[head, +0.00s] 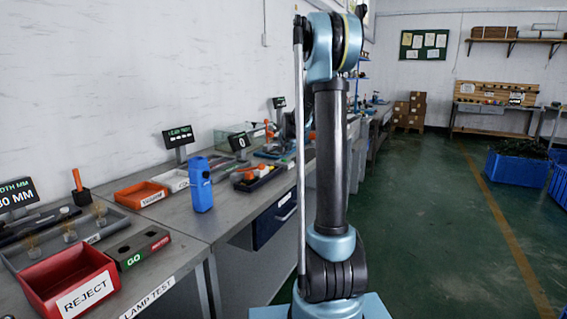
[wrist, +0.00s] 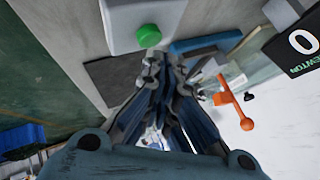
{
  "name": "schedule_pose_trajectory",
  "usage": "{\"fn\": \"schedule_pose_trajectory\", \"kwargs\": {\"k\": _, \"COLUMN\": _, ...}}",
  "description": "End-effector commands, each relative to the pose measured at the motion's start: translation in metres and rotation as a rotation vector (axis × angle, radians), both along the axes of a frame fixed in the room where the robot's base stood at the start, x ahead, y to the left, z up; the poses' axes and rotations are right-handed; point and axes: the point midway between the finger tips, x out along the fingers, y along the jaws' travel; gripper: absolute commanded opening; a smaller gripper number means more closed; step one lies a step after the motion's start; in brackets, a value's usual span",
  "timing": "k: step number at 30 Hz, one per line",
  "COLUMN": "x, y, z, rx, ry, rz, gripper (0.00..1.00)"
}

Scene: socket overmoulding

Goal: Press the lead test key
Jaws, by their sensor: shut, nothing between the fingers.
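A round green key (wrist: 149,36) sits on a pale grey box (wrist: 135,14) at the top of the wrist view. No label on it can be read, so I cannot tell for certain that it is the lead test key. My gripper (wrist: 162,62) is shut and empty, and its fingertips show just below the green key in the picture. I cannot tell whether they touch it. In the head view my arm stands in front of that part of the bench, and neither the key nor the gripper can be made out clearly.
A display reading 0 (wrist: 303,41) and an orange handle (wrist: 235,104) lie to the right in the wrist view. In the head view, a blue box (head: 200,184), a red REJECT bin (head: 68,283) and an orange tray (head: 141,194) stand on benches. The green floor (head: 440,220) at right is open.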

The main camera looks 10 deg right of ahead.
Motion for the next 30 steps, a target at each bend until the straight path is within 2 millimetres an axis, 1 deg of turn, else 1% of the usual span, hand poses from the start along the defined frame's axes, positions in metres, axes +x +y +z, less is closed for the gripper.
{"fn": "schedule_pose_trajectory", "kwargs": {"k": 10, "x": -0.0014, "y": 0.0001, "z": -0.0069, "rx": 0.000, "ry": 0.000, "rz": 0.000, "gripper": 0.00}}
{"fn": "schedule_pose_trajectory", "kwargs": {"k": 30, "x": -0.0014, "y": 0.0002, "z": -0.0098, "rx": 0.000, "ry": 0.000, "rz": 0.000, "gripper": 0.00}}
